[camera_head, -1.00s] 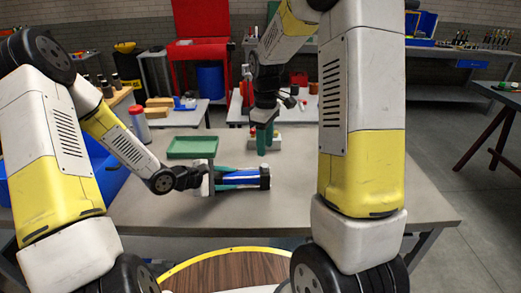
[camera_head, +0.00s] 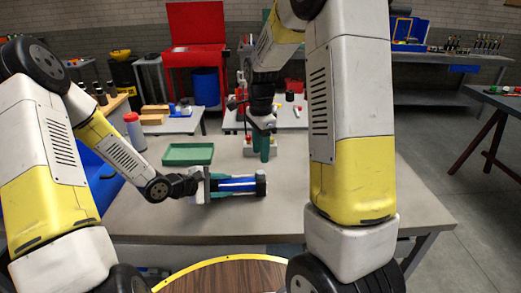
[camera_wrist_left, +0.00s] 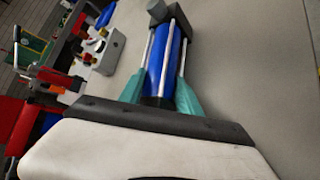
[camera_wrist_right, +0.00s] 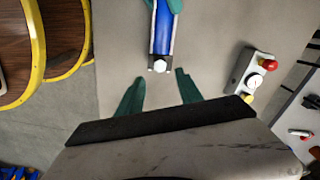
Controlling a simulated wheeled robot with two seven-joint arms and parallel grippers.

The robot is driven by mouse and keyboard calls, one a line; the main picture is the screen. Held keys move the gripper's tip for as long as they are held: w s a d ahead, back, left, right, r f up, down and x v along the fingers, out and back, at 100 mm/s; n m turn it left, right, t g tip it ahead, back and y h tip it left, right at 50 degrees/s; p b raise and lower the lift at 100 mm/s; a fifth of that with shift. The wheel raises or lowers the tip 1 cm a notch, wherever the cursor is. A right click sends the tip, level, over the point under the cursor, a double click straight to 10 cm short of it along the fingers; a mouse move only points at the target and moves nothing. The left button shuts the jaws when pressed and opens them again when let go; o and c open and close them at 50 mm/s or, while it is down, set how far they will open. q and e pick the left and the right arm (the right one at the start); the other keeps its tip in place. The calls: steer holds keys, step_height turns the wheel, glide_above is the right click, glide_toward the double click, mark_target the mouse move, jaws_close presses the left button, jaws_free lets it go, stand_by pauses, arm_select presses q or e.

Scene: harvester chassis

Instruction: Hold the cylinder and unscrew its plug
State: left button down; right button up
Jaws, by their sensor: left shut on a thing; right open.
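The blue cylinder (camera_head: 238,184) has metal rods along its sides and dark end blocks. It lies level above the grey table, its free end toward the right. My left gripper (camera_head: 222,184) is shut around its body; its green fingers flank the blue barrel (camera_wrist_left: 165,55) in the left wrist view. A small light hexagonal piece (camera_wrist_right: 158,66), seemingly the plug, sits on the cylinder's end in the right wrist view. My right gripper (camera_head: 264,150) is open and empty, beyond and above the cylinder in the head view. Its fingers (camera_wrist_right: 158,92) are apart, with the hexagonal piece ahead between them.
A green tray (camera_head: 188,154) lies on the table (camera_head: 330,200) behind the left gripper. A small grey box with red and yellow buttons (camera_wrist_right: 252,75) stands near the right gripper. A white bottle with a red cap (camera_head: 134,132) is at left. The table's right side is clear.

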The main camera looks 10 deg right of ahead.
mark_target(261, 172)
arm_select(q)
steer(key=shift+a+f, duration=0.15)
arm_select(e)
steer(key=m, duration=1.3)
steer(key=shift+m, duration=0.3)
steer(key=shift+f, duration=4)
steer(key=shift+c, duration=0.2)
